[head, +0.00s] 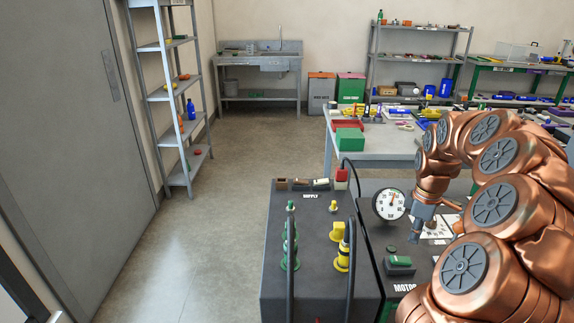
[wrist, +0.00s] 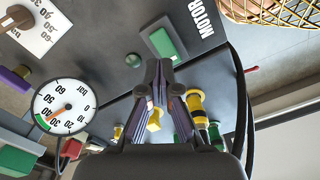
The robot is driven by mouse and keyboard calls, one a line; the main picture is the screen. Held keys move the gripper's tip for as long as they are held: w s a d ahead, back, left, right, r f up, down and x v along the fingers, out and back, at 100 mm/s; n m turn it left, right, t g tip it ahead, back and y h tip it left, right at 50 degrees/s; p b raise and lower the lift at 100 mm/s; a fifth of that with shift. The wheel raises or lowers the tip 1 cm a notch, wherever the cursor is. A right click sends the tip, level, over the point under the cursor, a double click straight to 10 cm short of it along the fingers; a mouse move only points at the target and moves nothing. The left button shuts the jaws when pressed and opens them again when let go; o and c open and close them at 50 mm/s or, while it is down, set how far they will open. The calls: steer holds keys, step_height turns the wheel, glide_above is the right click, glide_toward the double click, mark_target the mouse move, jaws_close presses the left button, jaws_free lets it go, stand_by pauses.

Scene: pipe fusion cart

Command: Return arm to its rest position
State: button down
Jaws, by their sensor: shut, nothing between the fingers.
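My gripper (wrist: 159,70) is shut and empty in the wrist view, its fingers meeting above the dark cart panel. In the head view my gripper (head: 416,236) points down at the end of my folded copper arm, just right of the pressure gauge (head: 389,204). The gauge also shows at the left of the wrist view (wrist: 64,107). The dark pipe fusion cart (head: 315,271) stands in front of me, with a green button block (head: 399,262) near the MOTOR label. Yellow fittings (head: 341,246) and green fittings (head: 290,245) stand on its left part.
A workbench (head: 383,147) with a red tray and green box stands behind the cart. A grey shelf (head: 175,100) is at the left wall, and a sink (head: 268,62) is at the back. The floor (head: 215,220) left of the cart is clear.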

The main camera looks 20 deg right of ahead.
steer(key=s+a+r+m+p, duration=0.1)
steer(key=s+a+r, duration=0.15)
steer(key=a, duration=0.75)
steer(key=s+a+r+m+p, duration=0.15)
steer(key=a+r, duration=0.25)
steer(key=a, duration=0.6)
steer(key=s+a+m+g, duration=0.1)
steer(key=s+a+m, duration=0.1)
steer(key=s+a, duration=0.4)
steer(key=s+a+m+p, duration=0.1)
steer(key=s+a+m, duration=0.2)
steer(key=s, duration=1)
steer(key=a, duration=0.3)
steer(key=shift+s+a+m+g, duration=0.3)
steer(key=shift+s+m+g, duration=0.05)
steer(key=shift+s+g, duration=0.05)
steer(key=shift+d, duration=0.1)
